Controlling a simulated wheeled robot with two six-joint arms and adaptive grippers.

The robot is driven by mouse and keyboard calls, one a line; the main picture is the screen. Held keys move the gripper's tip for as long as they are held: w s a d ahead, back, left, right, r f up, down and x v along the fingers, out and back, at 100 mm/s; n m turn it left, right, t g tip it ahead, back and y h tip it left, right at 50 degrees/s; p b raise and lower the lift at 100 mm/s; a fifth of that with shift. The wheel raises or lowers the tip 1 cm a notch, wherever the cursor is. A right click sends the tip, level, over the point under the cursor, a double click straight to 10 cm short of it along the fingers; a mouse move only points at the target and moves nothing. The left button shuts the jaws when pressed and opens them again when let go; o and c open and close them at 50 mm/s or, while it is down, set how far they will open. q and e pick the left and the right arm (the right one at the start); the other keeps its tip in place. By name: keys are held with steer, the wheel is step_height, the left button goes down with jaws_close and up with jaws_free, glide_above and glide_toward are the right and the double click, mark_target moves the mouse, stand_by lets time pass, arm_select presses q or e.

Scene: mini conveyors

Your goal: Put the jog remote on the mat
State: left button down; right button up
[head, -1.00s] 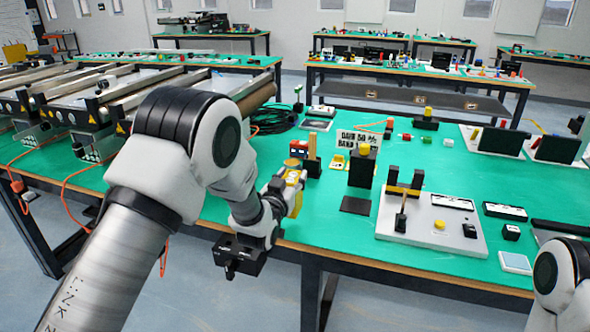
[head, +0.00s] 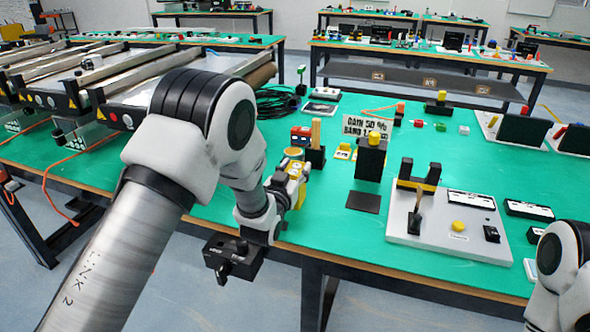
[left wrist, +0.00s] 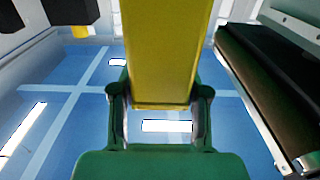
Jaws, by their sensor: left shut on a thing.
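My left gripper (head: 297,183) is over the front edge of the green table, left of the mat. It is shut on a yellow piece, which I take to be the jog remote (left wrist: 160,50). In the left wrist view this piece stands between the two green fingers. In the head view the gripper and wrist hide much of it. The mat (head: 363,202) is a small dark square lying flat on the table, in front of a black stand. It looks empty. My right gripper is out of view; only part of its arm shows at the bottom right.
The black stand (head: 370,165) with a yellow top is just behind the mat. A grey panel (head: 400,220) with a black cradle stands to the right. A black holder (head: 315,157) with a wooden piece is behind my gripper. Conveyors (head: 90,80) fill the left.

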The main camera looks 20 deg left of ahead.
arm_select(q)
steer(key=shift+f, duration=0.3)
